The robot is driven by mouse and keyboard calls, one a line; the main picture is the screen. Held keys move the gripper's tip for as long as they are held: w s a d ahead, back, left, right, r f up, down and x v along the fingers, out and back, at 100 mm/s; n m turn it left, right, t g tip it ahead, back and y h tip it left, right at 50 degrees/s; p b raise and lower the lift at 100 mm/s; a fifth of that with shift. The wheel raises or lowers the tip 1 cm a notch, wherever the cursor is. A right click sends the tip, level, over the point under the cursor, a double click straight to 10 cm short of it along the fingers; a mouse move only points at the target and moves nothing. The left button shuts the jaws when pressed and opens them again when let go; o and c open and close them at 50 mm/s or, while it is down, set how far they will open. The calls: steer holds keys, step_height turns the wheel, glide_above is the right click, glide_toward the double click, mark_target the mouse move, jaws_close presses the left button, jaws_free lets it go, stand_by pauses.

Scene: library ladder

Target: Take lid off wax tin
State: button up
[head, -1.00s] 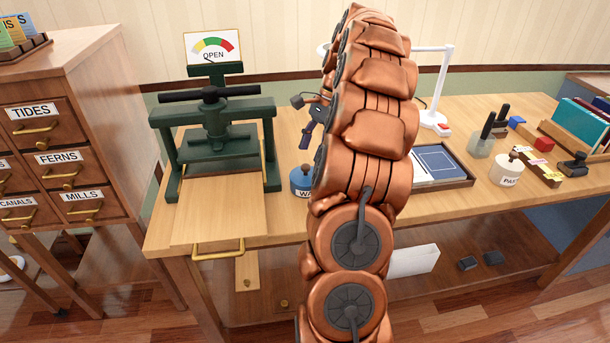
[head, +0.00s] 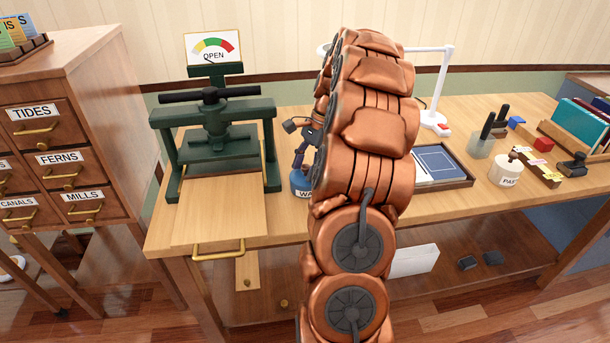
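The wax tin (head: 301,186) is a small round blue tin with a white label that reads "WA…". It stands on the wooden table, right of the green press, and my arm covers its right part. My gripper (head: 299,166) is directly above the tin, pointing down at its top. The lid and its knob are hidden behind the gripper, so I cannot tell whether the fingers touch it. The fingers are too small and too covered to show their opening.
A green press (head: 213,140) with a wooden board stands left of the tin. A drawer cabinet (head: 75,130) stands at far left.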

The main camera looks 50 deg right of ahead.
jaws_close()
stand_by(0.4)
